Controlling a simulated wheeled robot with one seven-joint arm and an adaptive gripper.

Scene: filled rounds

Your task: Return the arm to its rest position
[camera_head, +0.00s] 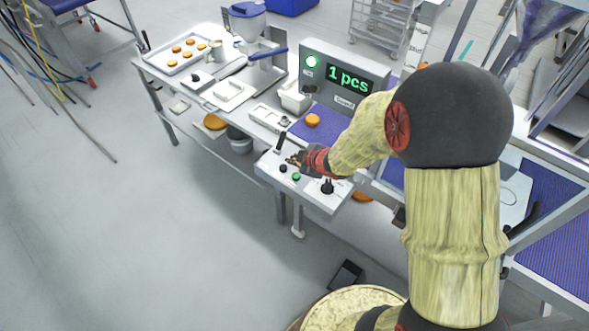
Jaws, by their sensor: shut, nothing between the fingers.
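My arm comes up from the lower right, bends at a dark joint and reaches left over the bench. My gripper (296,160) is at its end, small in the picture, over the control panel (317,195) at the bench's front edge. It is shut and holds nothing. The panel carries a dark lever, a green button and dark knobs close to the gripper. I cannot tell whether the fingertips touch the panel.
A display box (343,77) reads "1 pcs" behind the gripper. An orange round (312,120) lies on the purple belt. A tray (164,59) with several rounds and a jug (215,51) stand at the far left. The floor (130,230) at left is mostly clear.

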